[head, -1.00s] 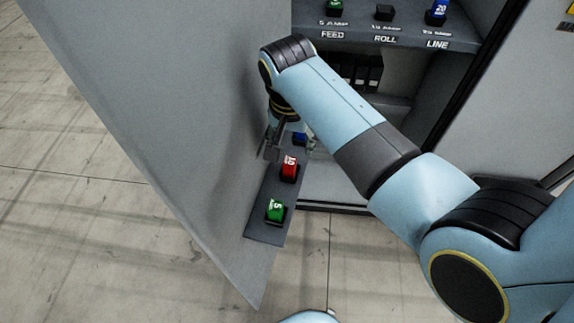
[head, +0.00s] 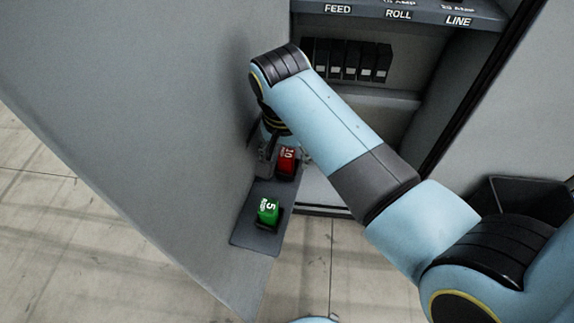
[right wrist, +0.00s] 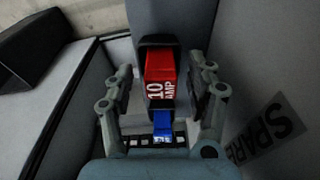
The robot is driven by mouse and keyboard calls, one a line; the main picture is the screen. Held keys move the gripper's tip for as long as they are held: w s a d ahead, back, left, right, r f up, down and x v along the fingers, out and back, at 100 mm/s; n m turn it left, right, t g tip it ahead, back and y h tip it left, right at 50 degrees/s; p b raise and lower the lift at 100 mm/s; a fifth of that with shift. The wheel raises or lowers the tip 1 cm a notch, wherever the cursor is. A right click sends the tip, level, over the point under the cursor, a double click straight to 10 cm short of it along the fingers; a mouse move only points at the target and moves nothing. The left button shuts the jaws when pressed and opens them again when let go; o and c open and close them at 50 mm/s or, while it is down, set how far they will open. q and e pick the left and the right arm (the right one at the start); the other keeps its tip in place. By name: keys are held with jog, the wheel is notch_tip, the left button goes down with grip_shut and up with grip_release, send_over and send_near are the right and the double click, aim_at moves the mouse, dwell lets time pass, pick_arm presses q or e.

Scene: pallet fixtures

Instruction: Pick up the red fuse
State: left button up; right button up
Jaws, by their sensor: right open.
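The red fuse (head: 287,161), marked 10, sits on a small grey shelf (head: 243,229) on the inside of the cabinet door. In the right wrist view the red fuse (right wrist: 160,72) lies between the two spread fingers of my right gripper (right wrist: 160,92), with a gap on each side. My right gripper (head: 279,164) is open, at the red fuse in the head view, and partly hidden by its own wrist. A green fuse (head: 268,211), marked 5, stands nearer on the same shelf. A blue fuse (right wrist: 162,124) shows beyond the red one in the right wrist view. My left gripper is not in view.
The open door (head: 130,110) stands close on the left of my right gripper. The cabinet has a labelled upper shelf (head: 400,12) and a row of black blocks (head: 345,60). A dark bin (head: 522,197) stands at the right. A SPARE label (right wrist: 268,128) is beside the gripper.

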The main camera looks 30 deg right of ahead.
jog(key=shift+a+r, duration=0.1)
jog(key=shift+c, duration=0.2)
grip_shut()
jog(key=shift+r, duration=0.1)
